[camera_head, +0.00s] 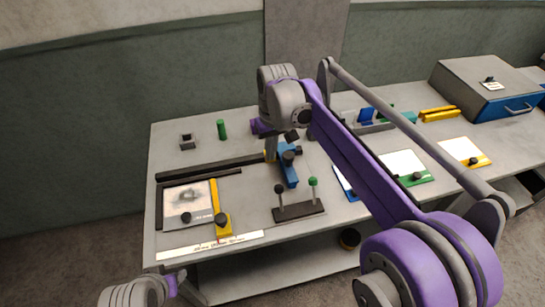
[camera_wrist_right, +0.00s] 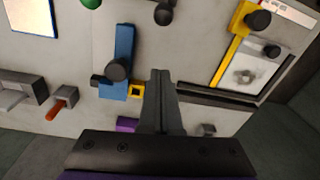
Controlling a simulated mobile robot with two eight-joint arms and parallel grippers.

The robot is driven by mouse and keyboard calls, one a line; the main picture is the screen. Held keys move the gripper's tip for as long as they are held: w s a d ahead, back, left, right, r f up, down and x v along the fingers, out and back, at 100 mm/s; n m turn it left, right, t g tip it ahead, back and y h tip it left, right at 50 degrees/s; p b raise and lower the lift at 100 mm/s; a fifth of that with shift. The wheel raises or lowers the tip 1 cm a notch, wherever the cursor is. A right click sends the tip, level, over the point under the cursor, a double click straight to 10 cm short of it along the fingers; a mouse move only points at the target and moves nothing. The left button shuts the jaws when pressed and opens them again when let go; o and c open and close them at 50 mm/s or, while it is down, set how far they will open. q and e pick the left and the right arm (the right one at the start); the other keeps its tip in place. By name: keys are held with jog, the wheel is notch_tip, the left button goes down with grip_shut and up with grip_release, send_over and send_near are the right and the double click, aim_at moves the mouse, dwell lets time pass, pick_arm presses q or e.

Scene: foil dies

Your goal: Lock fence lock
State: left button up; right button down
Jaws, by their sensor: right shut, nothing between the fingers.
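My right gripper (camera_head: 271,155) is shut and empty, pointing down at the black fence bar (camera_head: 215,167), just left of the blue slide block (camera_head: 287,174). In the right wrist view the closed fingers (camera_wrist_right: 160,76) are beside the blue block (camera_wrist_right: 124,50), which carries a black knob (camera_wrist_right: 117,70). A yellow guide (camera_head: 215,198) with another black knob (camera_head: 223,219) lies along the right side of the grey picture plate (camera_head: 190,217). I cannot tell which knob is the fence lock. My left gripper (camera_head: 185,288) is at the bottom left, its fingers unclear.
A dark stand (camera_head: 300,211) with a black-topped and a green-topped lever is in front of the blue block. A green cylinder (camera_head: 221,130) and a small grey socket (camera_head: 187,142) stand behind the fence. A blue-grey box (camera_head: 490,88) sits at the far right.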

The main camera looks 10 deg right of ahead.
aim_at(280, 198)
jog(key=f, duration=0.7)
jog(key=shift+w+a+f, duration=0.1)
jog(key=shift+a+f, duration=0.1)
jog(key=shift+f, duration=0.1)
jog(key=s, duration=0.2)
jog(key=s+r, duration=0.1)
jog(key=shift+s+d, duration=0.35)
jog(key=shift+s, duration=0.1)
jog(key=shift+s+r+t, duration=0.2)
jog(key=shift+t, duration=0.2)
